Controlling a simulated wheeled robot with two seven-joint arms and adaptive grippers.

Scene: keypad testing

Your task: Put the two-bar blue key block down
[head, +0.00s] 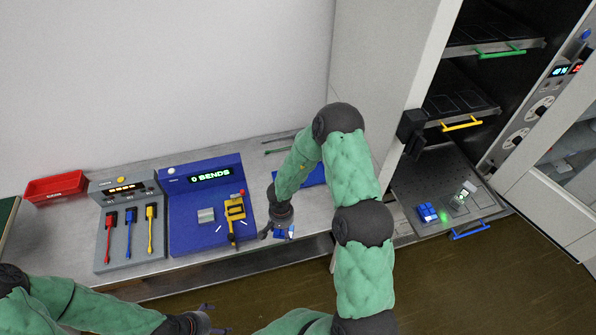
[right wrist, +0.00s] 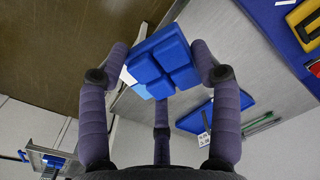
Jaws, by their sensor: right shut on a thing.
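My right gripper (head: 279,224) is shut on a blue key block (right wrist: 162,62), held above the grey bench near its front edge. In the right wrist view the gripper (right wrist: 166,70) has fingers on both sides of the block. In the head view the block (head: 290,232) is small and partly hidden by the fingers. My left gripper (head: 209,318) is low in the head view, away from the bench, with fingers apart and empty.
A blue panel (head: 187,240) reading "0 BENDS", a grey panel with coloured tools (head: 101,255) and a red bin (head: 56,187) stand on the bench. A blue plate (right wrist: 228,113) lies behind my arm. A pulled-out tray (head: 410,180) holds another blue block (head: 427,212).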

